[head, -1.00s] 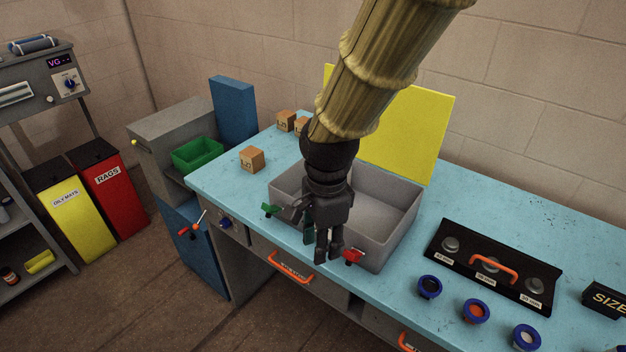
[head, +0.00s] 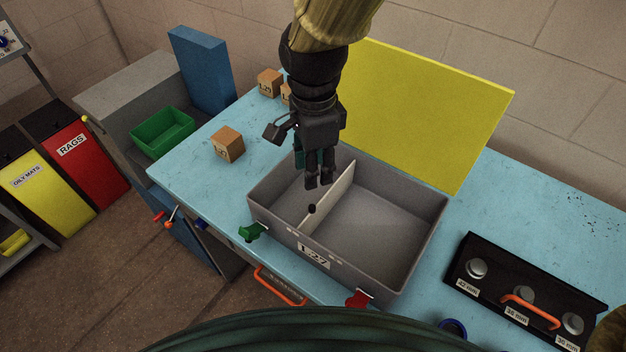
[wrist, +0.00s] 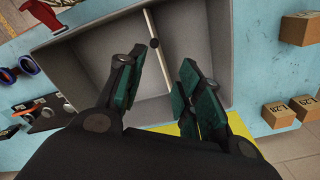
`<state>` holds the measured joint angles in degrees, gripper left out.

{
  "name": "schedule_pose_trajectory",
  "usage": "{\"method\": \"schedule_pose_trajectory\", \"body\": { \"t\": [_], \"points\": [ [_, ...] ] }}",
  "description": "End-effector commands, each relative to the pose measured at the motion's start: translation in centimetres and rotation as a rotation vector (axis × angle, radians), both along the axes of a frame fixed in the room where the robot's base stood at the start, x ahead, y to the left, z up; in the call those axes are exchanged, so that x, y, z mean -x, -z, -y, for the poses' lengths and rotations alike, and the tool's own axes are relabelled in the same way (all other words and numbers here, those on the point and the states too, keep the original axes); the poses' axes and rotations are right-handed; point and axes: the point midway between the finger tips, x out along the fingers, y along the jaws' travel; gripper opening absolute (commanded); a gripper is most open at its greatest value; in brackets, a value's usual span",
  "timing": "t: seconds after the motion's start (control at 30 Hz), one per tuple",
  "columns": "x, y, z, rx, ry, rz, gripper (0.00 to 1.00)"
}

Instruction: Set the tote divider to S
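The grey tote (head: 385,282) stands open on the blue bench, with its yellow lid (head: 425,110) raised behind it. A pale divider (head: 335,190) crosses the tote left of its middle, with a small black knob (head: 312,208) near its front end. My gripper (head: 319,184) points down over the tote, beside the divider in the head view. In the wrist view, my gripper (wrist: 160,63) is open and empty, its green-padded fingers apart. The divider (wrist: 160,70) and knob (wrist: 154,43) show in the gap, beyond the fingertips. I cannot read any S mark.
Wooden blocks (head: 228,145) lie to the left. A black panel with knobs (head: 525,290) lies to the right.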

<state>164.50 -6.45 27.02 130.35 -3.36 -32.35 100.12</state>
Motion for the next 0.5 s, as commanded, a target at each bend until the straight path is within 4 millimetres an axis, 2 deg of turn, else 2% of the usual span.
{"method": "schedule_pose_trajectory", "body": {
  "t": [0.13, 0.5],
  "points": [
    [0.5, 1.3, 0.0, 0.001, -0.001, 0.0, 0.35],
    [-1.3, 6.4, 0.0, 0.001, 0.0, -0.017, 0.35]
  ]
}}
